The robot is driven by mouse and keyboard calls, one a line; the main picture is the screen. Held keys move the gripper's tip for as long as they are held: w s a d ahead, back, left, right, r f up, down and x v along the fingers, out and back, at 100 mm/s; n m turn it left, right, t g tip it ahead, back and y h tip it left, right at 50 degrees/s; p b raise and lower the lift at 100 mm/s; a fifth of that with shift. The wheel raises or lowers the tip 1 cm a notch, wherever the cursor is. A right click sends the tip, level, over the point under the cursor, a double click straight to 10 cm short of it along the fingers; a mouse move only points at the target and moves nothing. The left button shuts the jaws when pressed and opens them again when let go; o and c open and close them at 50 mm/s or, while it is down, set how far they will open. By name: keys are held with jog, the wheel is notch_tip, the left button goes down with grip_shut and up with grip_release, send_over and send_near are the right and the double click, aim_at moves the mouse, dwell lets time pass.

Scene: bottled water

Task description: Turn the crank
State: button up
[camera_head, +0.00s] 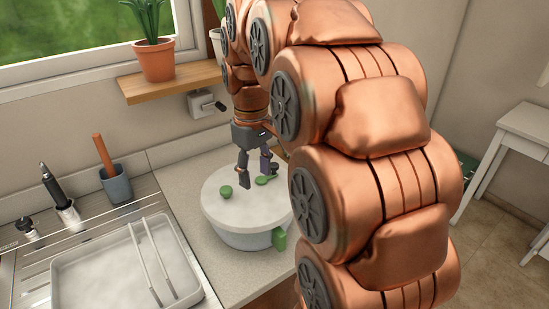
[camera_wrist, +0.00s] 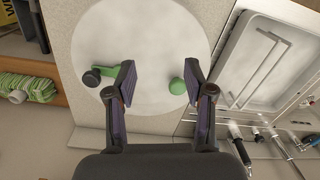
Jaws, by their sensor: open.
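A round pot-like container with a white lid (camera_head: 240,207) stands on the counter; the lid also shows in the wrist view (camera_wrist: 150,30). A green crank arm (camera_head: 264,180) lies on the lid. In the wrist view the arm (camera_wrist: 122,68) has a dark knob (camera_wrist: 92,78) at its outer end, left of my left finger, which hides part of the arm. A green round knob (camera_head: 226,191) sits elsewhere on the lid, and shows in the wrist view (camera_wrist: 177,86) near my right finger. My gripper (camera_head: 255,178) is open and empty above the lid, fingers pointing down.
A green side handle (camera_head: 278,237) sticks out from the container. A sink tray (camera_head: 85,285) with rails lies to the left. A wooden shelf (camera_head: 165,83) with a potted plant (camera_head: 153,58) and a pale wall fitting (camera_head: 203,104) are behind. A white side table (camera_head: 520,123) stands at right.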

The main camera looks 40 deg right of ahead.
notch_tip(320, 180, up, 3)
send_over(275, 164)
jog(key=shift+a+n+t, duration=0.15)
jog(key=shift+n+t, duration=0.15)
jog(key=shift+n, duration=0.1)
jog(key=shift+f+p, duration=1.3)
jog(key=shift+f, duration=2.55)
grip_shut()
